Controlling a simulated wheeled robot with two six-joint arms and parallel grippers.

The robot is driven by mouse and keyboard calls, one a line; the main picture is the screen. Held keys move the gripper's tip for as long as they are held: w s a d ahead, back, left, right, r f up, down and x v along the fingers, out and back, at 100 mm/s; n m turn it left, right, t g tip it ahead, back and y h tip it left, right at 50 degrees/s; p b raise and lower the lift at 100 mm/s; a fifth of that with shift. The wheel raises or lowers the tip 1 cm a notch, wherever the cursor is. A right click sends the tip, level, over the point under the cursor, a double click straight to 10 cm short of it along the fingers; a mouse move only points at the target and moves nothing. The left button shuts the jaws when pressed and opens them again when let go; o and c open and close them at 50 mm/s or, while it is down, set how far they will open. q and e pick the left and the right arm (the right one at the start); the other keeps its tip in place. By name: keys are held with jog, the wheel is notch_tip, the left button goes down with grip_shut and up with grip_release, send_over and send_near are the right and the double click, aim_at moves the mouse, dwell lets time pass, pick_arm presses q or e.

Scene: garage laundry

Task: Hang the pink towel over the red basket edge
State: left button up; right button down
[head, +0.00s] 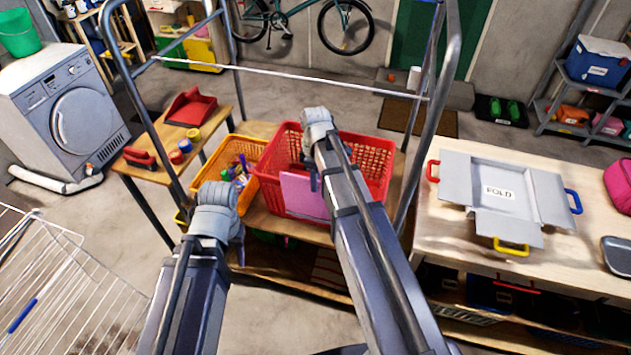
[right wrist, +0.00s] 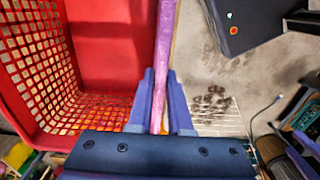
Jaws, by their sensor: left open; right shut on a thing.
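The red basket (head: 378,165) stands on the rack's wooden shelf. The pink towel (head: 303,195) shows flat against the basket's front side, below the rim. My right gripper (head: 314,182) is at the basket's front, partly hidden by its own arm. In the right wrist view the gripper (right wrist: 163,95) is shut on the pink towel (right wrist: 166,50), seen as a thin upright strip beside the red basket wall (right wrist: 110,45). I cannot tell whether any towel lies over the rim. My left gripper (head: 240,252) is open, in front of the yellow basket, apart from the towel.
A yellow basket (head: 240,150) with small items stands left of the red one. The rack's metal posts (head: 440,110) flank the shelf. A wire cart (head: 60,285) is at lower left.

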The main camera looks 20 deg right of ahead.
jog(key=shift+f+b, duration=0.75)
jog(key=shift+f, duration=0.3)
jog(key=c, duration=0.8)
grip_release()
jog(key=shift+o, duration=0.2)
notch_tip(320, 180, up, 8)
jog(key=p, duration=0.7)
jog(key=shift+p, duration=0.4)
jog(key=shift+f, duration=0.1)
